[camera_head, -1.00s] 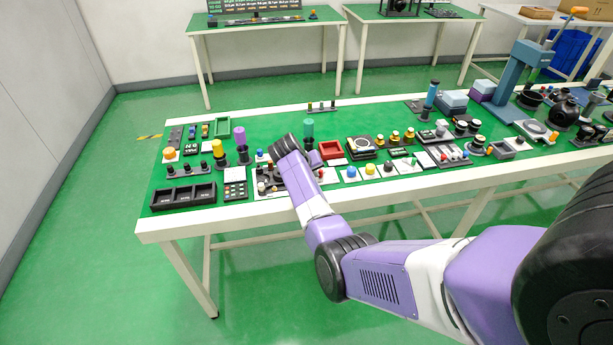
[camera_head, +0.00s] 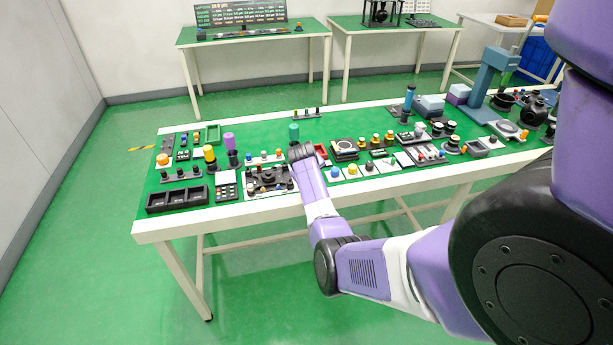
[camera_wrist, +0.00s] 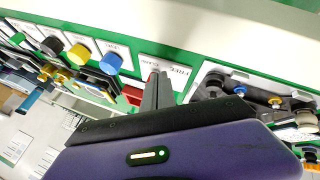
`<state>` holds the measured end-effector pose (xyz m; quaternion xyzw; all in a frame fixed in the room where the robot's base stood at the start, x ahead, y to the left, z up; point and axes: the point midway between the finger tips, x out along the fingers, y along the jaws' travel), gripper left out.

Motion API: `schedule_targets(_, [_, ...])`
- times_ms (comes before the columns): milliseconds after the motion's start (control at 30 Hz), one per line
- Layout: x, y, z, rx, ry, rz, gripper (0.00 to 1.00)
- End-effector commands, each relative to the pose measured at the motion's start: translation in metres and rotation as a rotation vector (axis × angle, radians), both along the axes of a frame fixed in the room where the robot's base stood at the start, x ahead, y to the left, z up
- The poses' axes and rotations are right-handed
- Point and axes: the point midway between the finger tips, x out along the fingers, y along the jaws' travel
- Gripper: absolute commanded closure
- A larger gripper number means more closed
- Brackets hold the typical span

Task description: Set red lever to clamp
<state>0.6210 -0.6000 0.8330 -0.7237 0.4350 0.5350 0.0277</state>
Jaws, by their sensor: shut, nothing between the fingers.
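My gripper (camera_wrist: 156,88) is shut and empty, seen edge-on in the wrist view. A small red tip (camera_wrist: 152,75), which looks like part of the red lever, shows just beside and behind the fingers. It is by a white label card (camera_wrist: 176,70) with dark print that seems to read FREE. The fingers hide most of the lever, so I cannot tell whether they touch it or which way it points. In the head view my wrist and arm cover this spot, and the fingertips are hidden.
A blue knob (camera_wrist: 111,63), a yellow knob (camera_wrist: 79,53) and a black knob (camera_wrist: 52,46) stand on cards beside the lever. On the other side is a dark fixture (camera_wrist: 240,95) with small knobs. A red tray (camera_head: 321,151) lies behind. Many devices crowd the green table.

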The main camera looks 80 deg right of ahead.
Motion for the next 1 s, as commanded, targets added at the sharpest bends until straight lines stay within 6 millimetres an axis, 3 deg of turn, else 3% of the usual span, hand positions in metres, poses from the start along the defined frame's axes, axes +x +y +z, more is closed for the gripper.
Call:
schedule_targets(533, [-0.014, 0.006, 0.001, 0.0, 0.0, 0.0, 1.0])
schedule_targets(1000, [-0.014, 0.007, 0.004, 0.0, 0.0, 0.0, 1.0])
